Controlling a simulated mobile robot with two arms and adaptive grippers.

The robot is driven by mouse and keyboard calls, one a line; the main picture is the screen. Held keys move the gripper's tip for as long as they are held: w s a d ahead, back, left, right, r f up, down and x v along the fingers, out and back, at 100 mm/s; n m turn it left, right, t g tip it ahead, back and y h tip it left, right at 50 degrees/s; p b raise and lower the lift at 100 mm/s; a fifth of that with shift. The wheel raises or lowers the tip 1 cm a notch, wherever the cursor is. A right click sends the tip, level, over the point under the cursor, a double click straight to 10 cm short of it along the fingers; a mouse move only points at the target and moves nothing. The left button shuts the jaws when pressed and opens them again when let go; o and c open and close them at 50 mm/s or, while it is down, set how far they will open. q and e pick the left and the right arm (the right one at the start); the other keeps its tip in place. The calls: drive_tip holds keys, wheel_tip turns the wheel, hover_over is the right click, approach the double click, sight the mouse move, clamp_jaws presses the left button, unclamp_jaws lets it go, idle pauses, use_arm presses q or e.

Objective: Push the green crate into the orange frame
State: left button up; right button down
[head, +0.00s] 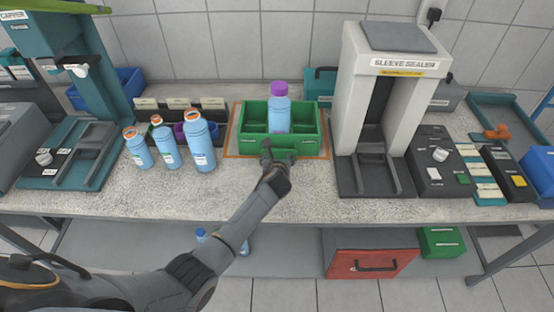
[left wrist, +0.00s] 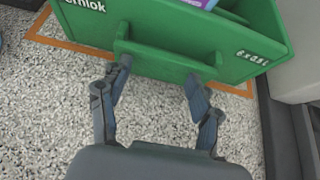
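The green crate (head: 308,144) stands on the worktop with a blue, purple-capped bottle (head: 279,114) upright in it. The orange frame (head: 230,136) is a flat outline around it, showing at the crate's left, right and front; its back edge is mostly hidden. In the left wrist view, the frame's front line (left wrist: 75,46) runs below the crate's front wall (left wrist: 235,57). My left gripper (head: 279,158) is at the middle of that front wall. Its fingers (left wrist: 160,75) are spread and empty, tips at or very near the crate's handle; contact is unclear. My right gripper is out of view.
Several blue bottles (head: 201,146) with orange caps stand left of the crate. The sleeve sealer (head: 357,90) stands close on the right. Small racks and a blue bin (head: 125,83) are behind on the left. The worktop in front is clear.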

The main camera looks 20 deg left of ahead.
sight(277, 145)
use_arm(q)
drive_tip(key=shift+w+a, duration=0.1)
drive_tip(key=shift+w+a+b, duration=0.25)
drive_tip(key=shift+w+b, duration=0.15)
drive_tip(key=shift+w, duration=0.55)
drive_tip(key=shift+w+a+b, duration=0.3)
drive_tip(key=shift+w+b, duration=0.15)
drive_tip(key=shift+w, duration=0.45)
drive_tip(key=shift+w+a+b, duration=0.25)
drive_tip(key=shift+w+b, duration=0.15)
drive_tip(key=shift+w, duration=0.55)
drive_tip(key=p+v, duration=0.7)
drive_tip(key=p, duration=0.2)
drive_tip(key=shift+s+r, duration=0.15)
drive_tip(key=shift+r, duration=0.05)
drive_tip(key=shift+s+d+p, duration=0.2)
drive_tip(key=shift+s+p, duration=0.15)
drive_tip(key=shift+f, duration=0.1)
